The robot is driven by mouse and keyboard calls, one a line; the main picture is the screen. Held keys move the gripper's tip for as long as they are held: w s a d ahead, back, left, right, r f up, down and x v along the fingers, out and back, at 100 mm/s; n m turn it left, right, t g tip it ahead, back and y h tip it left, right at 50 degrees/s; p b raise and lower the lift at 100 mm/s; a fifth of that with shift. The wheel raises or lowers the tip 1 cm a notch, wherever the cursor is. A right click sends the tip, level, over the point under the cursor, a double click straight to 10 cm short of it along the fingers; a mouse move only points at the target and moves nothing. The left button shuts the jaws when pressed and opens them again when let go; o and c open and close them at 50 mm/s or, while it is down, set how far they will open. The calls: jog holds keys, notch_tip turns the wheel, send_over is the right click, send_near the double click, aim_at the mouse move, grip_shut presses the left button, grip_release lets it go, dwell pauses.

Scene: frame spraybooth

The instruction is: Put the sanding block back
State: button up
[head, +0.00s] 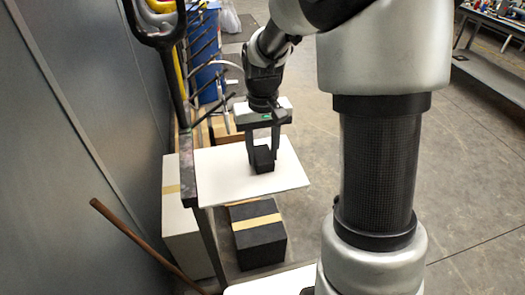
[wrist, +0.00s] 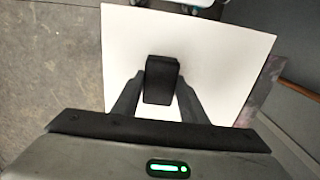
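The sanding block, a small black block (head: 264,160), is between the fingertips of my gripper (head: 263,150), low over the white board (head: 222,180). In the wrist view the block (wrist: 161,80) fills the space between the two dark fingers (wrist: 160,85), with a finger against each side. My gripper points down and looks shut on the block. I cannot tell whether the block's underside touches the board. The board (wrist: 225,50) is otherwise bare.
A black box with a tan band (head: 258,235) and a pale box (head: 180,210) stand below the board. A grey wall (head: 80,130) and a leaning wooden stick (head: 145,245) are at the left. A rack with prongs (head: 205,60) and a blue barrel (head: 208,80) stand behind. Open floor lies right.

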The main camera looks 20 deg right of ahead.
jog(key=o, duration=0.4)
jog(key=shift+o, duration=0.2)
